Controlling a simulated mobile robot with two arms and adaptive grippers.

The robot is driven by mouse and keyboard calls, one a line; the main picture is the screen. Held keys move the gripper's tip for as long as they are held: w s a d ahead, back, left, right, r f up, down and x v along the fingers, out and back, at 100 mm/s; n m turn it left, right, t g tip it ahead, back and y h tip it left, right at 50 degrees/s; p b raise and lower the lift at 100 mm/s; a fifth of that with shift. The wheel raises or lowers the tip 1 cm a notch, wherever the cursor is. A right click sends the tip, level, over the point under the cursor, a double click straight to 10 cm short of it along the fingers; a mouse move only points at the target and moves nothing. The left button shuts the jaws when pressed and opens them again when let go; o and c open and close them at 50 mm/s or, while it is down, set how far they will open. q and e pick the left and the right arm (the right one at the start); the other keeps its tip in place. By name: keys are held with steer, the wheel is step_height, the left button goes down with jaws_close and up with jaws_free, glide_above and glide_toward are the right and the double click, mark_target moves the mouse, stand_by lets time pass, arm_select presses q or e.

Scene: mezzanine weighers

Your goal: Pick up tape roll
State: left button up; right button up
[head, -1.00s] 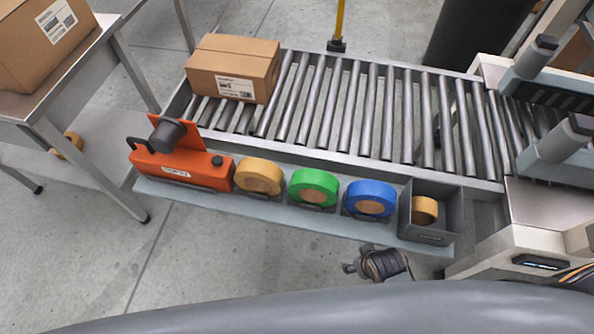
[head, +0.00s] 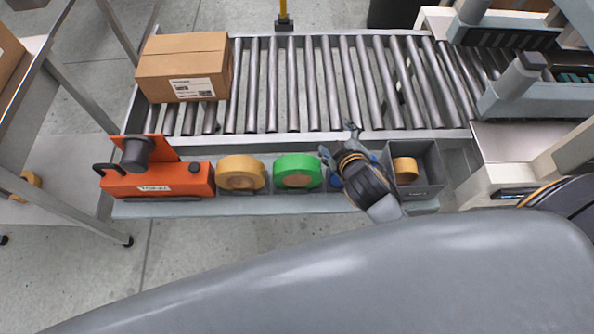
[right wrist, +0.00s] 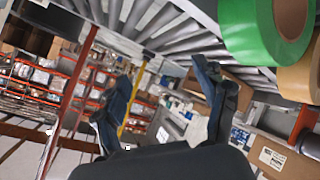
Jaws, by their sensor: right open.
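Tape rolls sit in a row on the grey ledge (head: 160,209) in front of the conveyor: a tan roll (head: 229,176), a green roll (head: 284,178) and a blue roll (head: 335,183) mostly hidden behind my right gripper. A smaller yellow-tan roll (head: 404,166) lies in a grey bin (head: 430,160) to the right. My right gripper (head: 339,141) is open and empty, above the blue roll, fingers towards the conveyor. In the right wrist view the open fingers (right wrist: 160,85) show, with the green roll (right wrist: 245,35) and tan roll (right wrist: 305,78) at upper right. My left gripper is out of view.
An orange tape dispenser (head: 160,180) stands at the ledge's left end. A cardboard box (head: 182,65) rests on the roller conveyor (head: 290,85); the rollers right of it are mostly clear. A metal table (head: 60,75) stands at left, a pale machine (head: 520,150) at right.

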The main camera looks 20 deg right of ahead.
steer(key=w+a+r+n+t+y, duration=0.2)
steer(key=w+a+r+n+t, duration=0.15)
steer(key=r, duration=0.25)
steer(key=w+a+r+n+t+y, duration=0.25)
steer(key=w+r+n, duration=0.2)
steer(key=r, duration=0.25)
steer(key=s+a+r+n+g+y, duration=0.25)
steer(key=a+n+y, duration=0.35)
steer(key=n, duration=0.5)
steer(key=s+a+r+n+g+y, duration=0.15)
steer(key=a+n+g+y, duration=0.4)
steer(key=n, duration=0.55)
steer(key=n+g+h, duration=0.8)
steer(key=n+h, duration=0.2)
steer(key=n, duration=0.4)
glide_toward(300, 159)
steer(key=shift+w+a+f+p, duration=0.1)
steer(key=shift+f+p, duration=0.3)
steer(key=shift+f, duration=0.15)
steer(key=x, duration=0.7)
steer(key=shift+a+f+p, duration=0.2)
steer(key=shift+f+p, duration=0.15)
steer(key=shift+p, duration=0.05)
steer(key=x, duration=0.2)
steer(key=a+p+x, duration=0.1)
steer(key=x, duration=0.1)
steer(key=shift+s+a+f, duration=0.1)
steer(key=shift+s+f, duration=0.1)
steer(key=shift+a+f, duration=0.1)
steer(key=shift+f, duration=0.25)
